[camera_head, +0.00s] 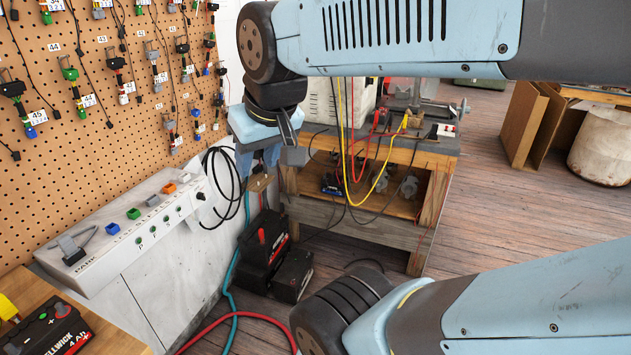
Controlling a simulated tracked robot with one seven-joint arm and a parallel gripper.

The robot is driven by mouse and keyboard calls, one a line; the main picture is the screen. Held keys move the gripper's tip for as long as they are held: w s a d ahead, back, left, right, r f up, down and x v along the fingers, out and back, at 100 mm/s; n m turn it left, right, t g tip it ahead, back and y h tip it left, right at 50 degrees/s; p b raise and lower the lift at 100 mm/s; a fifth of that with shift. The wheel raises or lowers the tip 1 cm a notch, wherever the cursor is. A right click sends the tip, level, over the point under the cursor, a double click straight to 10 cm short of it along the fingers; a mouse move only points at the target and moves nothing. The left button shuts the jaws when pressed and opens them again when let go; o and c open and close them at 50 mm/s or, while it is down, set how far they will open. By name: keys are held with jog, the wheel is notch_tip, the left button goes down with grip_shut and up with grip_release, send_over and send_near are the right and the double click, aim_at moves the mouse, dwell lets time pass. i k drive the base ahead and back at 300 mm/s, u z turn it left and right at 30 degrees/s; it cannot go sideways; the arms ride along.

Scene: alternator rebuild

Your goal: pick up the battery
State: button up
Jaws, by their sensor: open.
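My gripper (264,172) hangs at the centre left, pointing down, with its jaws open and nothing seen between them. A black battery-like case (262,247) with red parts on top stands on the floor below and behind it in the picture. A darker black box (293,277) stands close beside that case. A black and red battery pack (48,328) marked "4 Ah" lies on a wooden surface at the bottom left, cut off by the frame edge. My gripper is well apart from this pack. The frame does not show which one is the task's battery.
A white panel with coloured switches (150,222) runs along the pegboard (60,180) with hanging leads. A wooden bench (355,215) with red, yellow and black cables stands behind my gripper. Red and teal hoses (232,300) lie on the floor. Open wooden floor (490,205) lies to the right.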

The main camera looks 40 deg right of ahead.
aim_at(337, 189)
jog(key=k, duration=1.25)
jog(key=i, duration=1.8)
jog(key=z, duration=0.75)
jog(key=k, duration=0.85)
jog(key=z, duration=0.2)
jog(key=i, duration=0.55)
